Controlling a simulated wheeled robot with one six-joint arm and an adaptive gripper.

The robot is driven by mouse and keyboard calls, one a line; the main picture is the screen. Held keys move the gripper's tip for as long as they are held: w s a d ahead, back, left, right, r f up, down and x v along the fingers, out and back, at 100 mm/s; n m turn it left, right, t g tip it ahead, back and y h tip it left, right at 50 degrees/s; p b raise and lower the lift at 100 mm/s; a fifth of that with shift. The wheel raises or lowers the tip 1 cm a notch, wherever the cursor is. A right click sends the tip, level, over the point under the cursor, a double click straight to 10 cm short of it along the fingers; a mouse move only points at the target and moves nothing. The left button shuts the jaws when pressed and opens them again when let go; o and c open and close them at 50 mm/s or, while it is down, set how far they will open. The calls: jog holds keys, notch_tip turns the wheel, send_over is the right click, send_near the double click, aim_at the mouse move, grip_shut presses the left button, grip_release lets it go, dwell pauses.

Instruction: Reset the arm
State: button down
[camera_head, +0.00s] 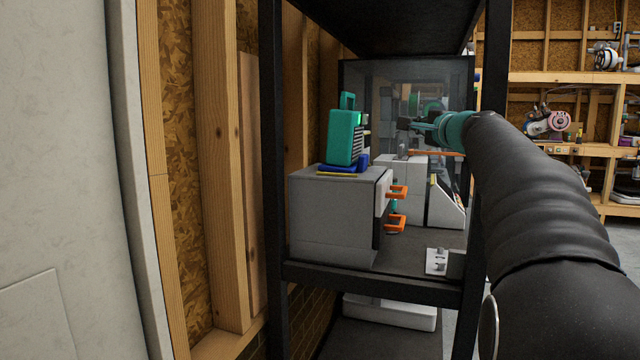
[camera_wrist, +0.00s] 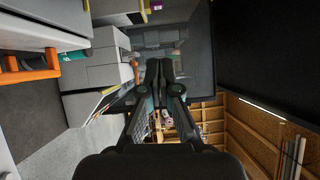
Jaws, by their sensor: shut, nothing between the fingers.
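My arm reaches from the right edge of the head view into the black metal shelf unit (camera_head: 276,200). My gripper (camera_head: 405,124) is at its far end, small and partly lost against the dark enclosure behind it. In the wrist view my gripper (camera_wrist: 159,64) has its fingers together with nothing between them. It is in the shelf opening, apart from the grey boxes around it.
A grey cabinet (camera_head: 330,215) with orange handles (camera_head: 396,222) stands on the shelf, bearing a teal device (camera_head: 344,138). A clear-walled enclosure (camera_head: 385,75) is behind. A dark shelf post (camera_head: 494,90) stands close beside my arm. Wooden wall racks (camera_head: 560,77) are at back right.

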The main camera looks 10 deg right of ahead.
jog(key=s+a+f+n+g+y+p, duration=0.15)
jog(key=s+a+f+n+g, duration=0.3)
jog(key=s+a+f, duration=0.55)
jog(key=s+a+f+n+g+y+p, duration=0.1)
jog(key=s+a+f+n+g+y, duration=0.15)
jog(key=s+a+f+n, duration=0.75)
jog(key=s+a+f+n+g+h, duration=0.1)
jog(key=s+a+f+n+g, duration=0.1)
jog(key=s+f, duration=0.6)
jog(key=s+a+f+n+g+h+p, duration=0.1)
jog(key=s+a+f+n+g+h, duration=0.1)
jog(key=s+f, duration=0.7)
jog(key=shift+s+a+f+g+h, duration=0.35)
jog(key=shift+a+g, duration=0.4)
jog(key=shift+g, duration=0.25)
jog(key=shift+n, duration=0.25)
